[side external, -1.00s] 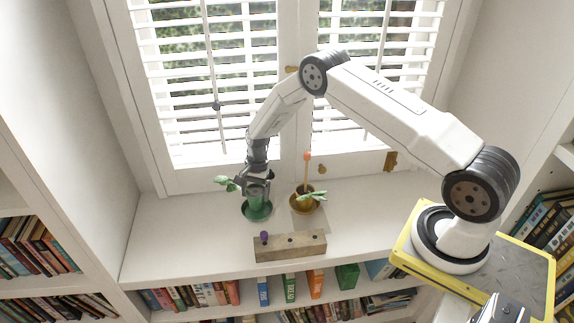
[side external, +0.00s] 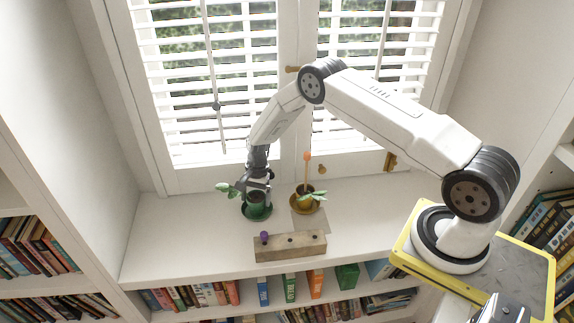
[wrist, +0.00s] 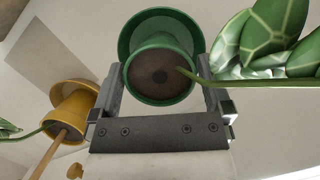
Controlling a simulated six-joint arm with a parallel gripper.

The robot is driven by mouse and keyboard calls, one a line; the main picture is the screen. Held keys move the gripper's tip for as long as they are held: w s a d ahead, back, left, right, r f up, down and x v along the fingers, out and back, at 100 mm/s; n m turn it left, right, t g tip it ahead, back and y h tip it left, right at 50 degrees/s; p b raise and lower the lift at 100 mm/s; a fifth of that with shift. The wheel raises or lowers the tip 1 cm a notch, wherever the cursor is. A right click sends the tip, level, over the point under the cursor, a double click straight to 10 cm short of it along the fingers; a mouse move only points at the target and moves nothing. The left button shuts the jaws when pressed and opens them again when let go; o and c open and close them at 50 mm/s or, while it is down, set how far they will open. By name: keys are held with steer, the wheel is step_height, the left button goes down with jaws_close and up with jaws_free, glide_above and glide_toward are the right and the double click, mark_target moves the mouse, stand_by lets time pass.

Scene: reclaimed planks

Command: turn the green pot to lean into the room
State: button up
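The green pot (side external: 257,198) stands on its green saucer (side external: 257,214) on the white sill, before the shuttered window. It looks upright. Its leafy stem leans out to the left in the side view, ending in green leaves (side external: 226,188). In the wrist view the pot (wrist: 160,75) sits between the fingers, with dark soil inside, and the patterned leaves (wrist: 265,45) spread at upper right. My gripper (wrist: 165,95) reaches down from above, with one finger close against each side of the pot. It appears shut on it; the exact contact is partly hidden.
An ochre pot (side external: 306,205) with an orange-tipped stick and a leaf stands close on the right, by a grey square (side external: 312,222). A wooden block (side external: 290,247) with a purple knob (side external: 264,236) lies in front. The sill's left part is clear.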

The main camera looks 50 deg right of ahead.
mark_target(258, 193)
steer(key=shift+v, duration=3.95)
steer(key=shift+r, duration=0.25)
steer(key=s+a+r+n+t+h, duration=0.2)
steer(key=s+a+r+n, duration=0.2)
steer(key=s+r+n, duration=0.65)
steer(key=s+a+r+n+t, duration=0.1)
steer(key=s+a+r+n, duration=0.2)
steer(key=s+r, duration=0.4)
steer(key=s, duration=0.6)
steer(key=shift+r+t+h, duration=0.25)
steer(key=shift+t+h, duration=0.05)
steer(key=shift+h, duration=0.1)
